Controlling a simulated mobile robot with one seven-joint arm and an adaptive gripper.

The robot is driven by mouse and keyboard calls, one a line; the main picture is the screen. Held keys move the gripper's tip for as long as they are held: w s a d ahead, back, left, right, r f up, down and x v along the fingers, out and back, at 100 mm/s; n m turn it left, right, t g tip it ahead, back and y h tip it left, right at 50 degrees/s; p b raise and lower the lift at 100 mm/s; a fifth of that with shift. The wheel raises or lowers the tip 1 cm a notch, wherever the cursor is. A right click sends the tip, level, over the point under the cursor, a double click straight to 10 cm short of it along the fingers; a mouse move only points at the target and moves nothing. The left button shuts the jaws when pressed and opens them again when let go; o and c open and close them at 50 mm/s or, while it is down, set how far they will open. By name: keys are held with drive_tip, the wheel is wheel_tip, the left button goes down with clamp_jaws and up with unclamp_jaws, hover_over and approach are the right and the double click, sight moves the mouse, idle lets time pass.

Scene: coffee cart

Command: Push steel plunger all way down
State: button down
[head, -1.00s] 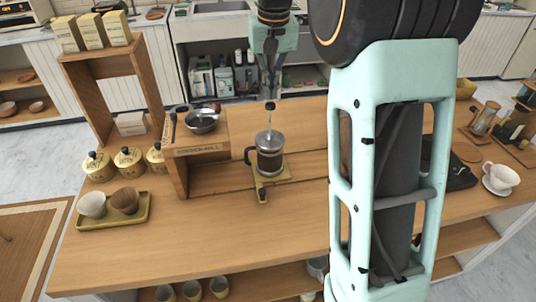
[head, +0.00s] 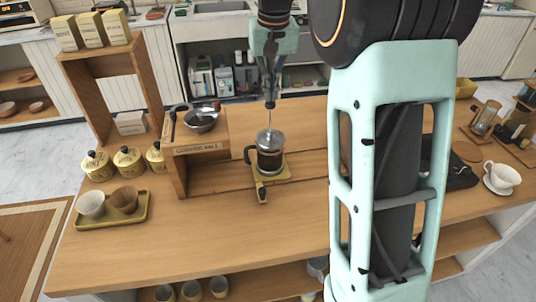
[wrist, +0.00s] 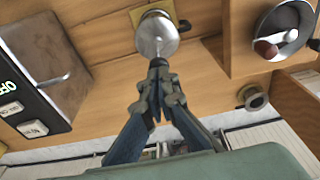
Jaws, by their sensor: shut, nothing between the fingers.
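The French press (head: 270,160) stands upright on a small mat (head: 262,190) on the wooden counter. It has a steel lid, a dark side handle and dark contents. Its thin steel plunger rod (head: 269,117) sticks up out of the lid; the knob on top is hard to make out at the fingertips. My gripper (head: 270,104) is shut and points down over the rod's top, apparently touching or very close to it. In the wrist view, the shut fingertips (wrist: 158,63) are at the rod's top end, with the round steel lid (wrist: 156,36) beyond.
A wooden stand with a metal bowl (head: 201,121) is close to the left of the press. A tray with cups (head: 113,222) and yellow canisters (head: 129,160) are farther left. A white cup on a saucer (head: 502,178) is far right.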

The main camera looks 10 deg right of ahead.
sight(271, 109)
drive_tip(key=shift+f+b, duration=2.4)
drive_tip(key=shift+f, duration=1.7)
drive_tip(key=shift+r, duration=0.15)
wheel_tip(271, 109, up, 8)
drive_tip(key=p, duration=0.7)
idle(0.4)
